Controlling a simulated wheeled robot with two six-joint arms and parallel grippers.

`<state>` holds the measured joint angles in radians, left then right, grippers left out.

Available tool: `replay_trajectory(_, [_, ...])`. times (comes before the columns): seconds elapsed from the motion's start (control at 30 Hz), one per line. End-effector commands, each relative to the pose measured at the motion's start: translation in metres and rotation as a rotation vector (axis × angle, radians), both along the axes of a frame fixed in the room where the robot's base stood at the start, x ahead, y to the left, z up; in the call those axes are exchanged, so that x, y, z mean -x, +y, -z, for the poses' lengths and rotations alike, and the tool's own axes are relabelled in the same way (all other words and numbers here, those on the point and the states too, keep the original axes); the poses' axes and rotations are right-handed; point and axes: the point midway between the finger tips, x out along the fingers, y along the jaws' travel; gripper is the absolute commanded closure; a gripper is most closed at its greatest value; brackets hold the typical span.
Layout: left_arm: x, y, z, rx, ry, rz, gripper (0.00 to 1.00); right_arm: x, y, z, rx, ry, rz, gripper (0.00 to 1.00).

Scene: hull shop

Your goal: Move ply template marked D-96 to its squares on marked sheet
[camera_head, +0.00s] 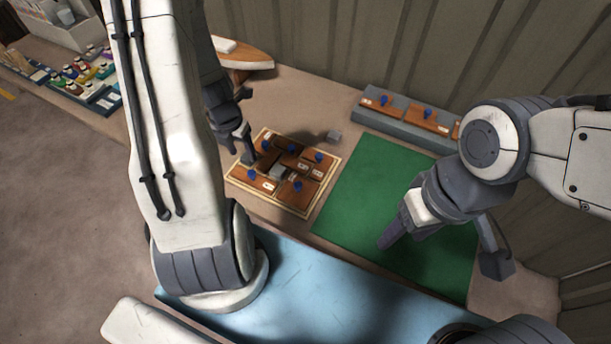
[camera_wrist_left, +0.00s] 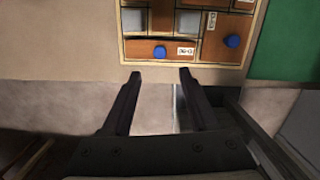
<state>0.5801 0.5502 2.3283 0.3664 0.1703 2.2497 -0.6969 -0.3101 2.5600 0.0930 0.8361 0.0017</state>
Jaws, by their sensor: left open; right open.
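The marked sheet (camera_head: 265,199) has a pale border and lies left of the green mat. Several brown ply templates with blue knobs and small white labels sit on it, including one template (camera_head: 298,190) near its front corner. The labels are too small to read, so I cannot tell which is D-96. My left gripper (camera_head: 243,127) is open and empty by the sheet's left side. In the left wrist view, the left gripper (camera_wrist_left: 159,74) points at the sheet's near edge, just short of a template (camera_wrist_left: 146,49). My right gripper (camera_head: 441,254) is open and empty over the green mat.
The green mat (camera_head: 365,190) is clear. A grey rack (camera_head: 372,119) with more knobbed brown pieces stands behind it. A wooden boat-shaped piece (camera_head: 246,60) is at the back. A wall rises behind the bench.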

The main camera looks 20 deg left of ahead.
Motion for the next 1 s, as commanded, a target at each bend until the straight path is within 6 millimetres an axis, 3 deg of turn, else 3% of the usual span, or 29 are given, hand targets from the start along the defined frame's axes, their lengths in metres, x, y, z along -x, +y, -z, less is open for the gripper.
replay_trajectory(0.07, [-0.004,-0.008,-0.004,-0.004,-0.003,0.063,0.39,0.000,0.000,0.000,0.000,0.000,0.000,0.39])
replay_trajectory(0.17, [-0.015,-0.037,-0.021,-0.015,-0.012,0.306,0.39,0.000,0.000,0.000,0.000,0.000,0.000,0.39])
replay_trajectory(0.27, [-0.024,-0.090,-0.048,-0.039,-0.029,0.742,0.39,0.000,0.000,0.000,0.000,0.000,0.000,0.39])
replay_trajectory(0.37, [-0.018,-0.152,-0.079,-0.071,-0.052,1.275,0.39,0.000,0.000,0.000,0.000,0.000,0.000,0.39])
replay_trajectory(0.5, [0.015,-0.227,-0.116,-0.124,-0.092,2.028,0.39,0.000,0.000,0.000,0.000,0.000,0.000,0.39])
replay_trajectory(0.6, [0.051,-0.267,-0.139,-0.170,-0.127,2.557,0.39,0.000,0.000,0.000,0.000,0.000,0.000,0.39])
replay_trajectory(0.7, [0.087,-0.292,-0.156,-0.214,-0.165,3.029,0.39,0.000,0.000,0.000,0.000,0.000,0.000,0.39])
replay_trajectory(0.73, [0.098,-0.296,-0.160,0.222,0.174,-3.104,0.39,0.000,0.000,0.000,0.000,0.000,0.000,0.39])
replay_trajectory(0.9, [0.137,-0.307,-0.175,0.199,0.161,-2.608,0.39,0.000,0.000,0.000,0.000,0.000,0.000,0.39])
replay_trajectory(1.0, [0.147,-0.309,-0.177,0.190,0.156,-2.482,0.39,0.000,0.000,0.000,0.000,0.000,0.000,0.39])
